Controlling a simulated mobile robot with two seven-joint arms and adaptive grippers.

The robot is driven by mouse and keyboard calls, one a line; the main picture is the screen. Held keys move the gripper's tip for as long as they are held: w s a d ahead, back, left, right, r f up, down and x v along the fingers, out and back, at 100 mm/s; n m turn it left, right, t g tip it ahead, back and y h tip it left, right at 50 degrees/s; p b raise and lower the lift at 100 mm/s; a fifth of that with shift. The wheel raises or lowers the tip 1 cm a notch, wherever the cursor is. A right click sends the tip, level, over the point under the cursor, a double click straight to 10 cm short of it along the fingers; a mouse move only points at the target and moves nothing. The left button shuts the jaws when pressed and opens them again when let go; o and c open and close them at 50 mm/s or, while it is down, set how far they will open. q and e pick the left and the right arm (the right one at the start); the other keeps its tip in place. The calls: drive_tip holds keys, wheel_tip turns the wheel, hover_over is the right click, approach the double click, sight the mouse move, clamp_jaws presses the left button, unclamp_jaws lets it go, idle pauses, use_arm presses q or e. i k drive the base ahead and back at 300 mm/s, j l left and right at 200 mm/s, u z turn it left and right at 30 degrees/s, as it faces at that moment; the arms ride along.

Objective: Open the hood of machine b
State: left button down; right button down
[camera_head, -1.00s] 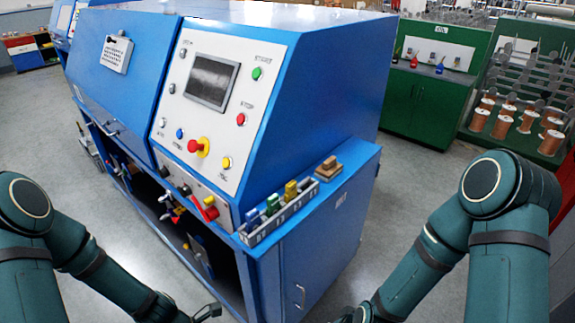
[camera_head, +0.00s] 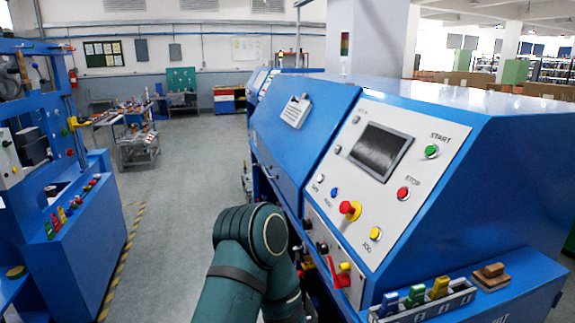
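A large blue machine (camera_head: 480,180) fills the right half of the head view. Its sloped blue hood (camera_head: 318,110) is down, with a white label plate (camera_head: 296,111) on it and a handle (camera_head: 270,172) near its lower edge. A control panel with a dark screen (camera_head: 380,151) and coloured buttons sits to the right of the hood. I cannot read any letter that names this machine. One teal arm of mine rises at the bottom middle, in front of the machine's lower part. Neither gripper shows in the view.
Another blue machine (camera_head: 70,235) stands at the left, with a yellow-black floor line (camera_head: 122,262) beside it. The grey floor aisle (camera_head: 180,190) between them is clear. A cart (camera_head: 137,140) stands farther back. A rack with coloured pieces (camera_head: 425,300) sits on the near ledge.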

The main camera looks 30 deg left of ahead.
sight(290, 155)
drive_tip(key=u, duration=1.4)
drive_tip(key=i+u, duration=0.45)
drive_tip(key=i, duration=0.7)
drive_tip(key=i+j, duration=0.1)
drive_tip(key=i, duration=1.4)
drive_tip(key=i+z, duration=0.1)
drive_tip(key=z, duration=0.35)
drive_tip(key=i+z, duration=0.1)
drive_tip(key=z, duration=0.4)
drive_tip(key=i+z, duration=0.1)
drive_tip(key=z, duration=0.35)
